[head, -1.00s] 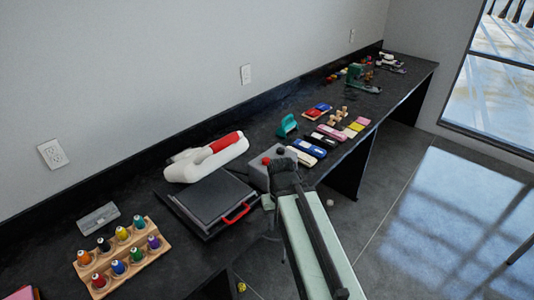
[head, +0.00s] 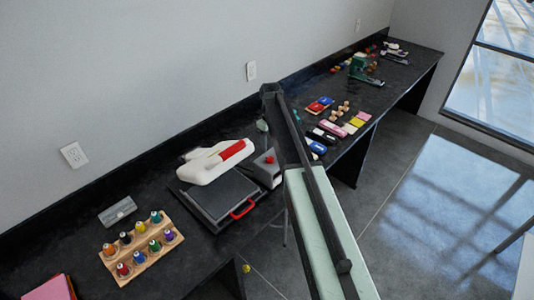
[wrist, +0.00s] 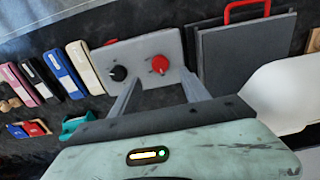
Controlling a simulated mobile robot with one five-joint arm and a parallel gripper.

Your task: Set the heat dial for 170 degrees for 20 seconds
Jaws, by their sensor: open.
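A grey control box (wrist: 148,55) carries a black dial (wrist: 118,73) and a red dial (wrist: 160,64) side by side in the wrist view. I cannot read any marks that tell which is the heat dial. In the head view the box (head: 268,176) stands right of the press, its red dial (head: 269,159) showing and its right side hidden by my arm. My gripper (wrist: 159,80) is open and empty. Its fingers point at the box, one near each dial in the picture; no contact is clear. The heat press has a dark plate (head: 220,197) and red handle (head: 243,209).
A white body with a red bar (head: 231,150) lies behind the plate. A thread-spool rack (head: 137,258) and grey block (head: 117,211) are at left. Pens, erasers and pads (head: 333,127) lie to the right of the box. The wall runs along the bench's back.

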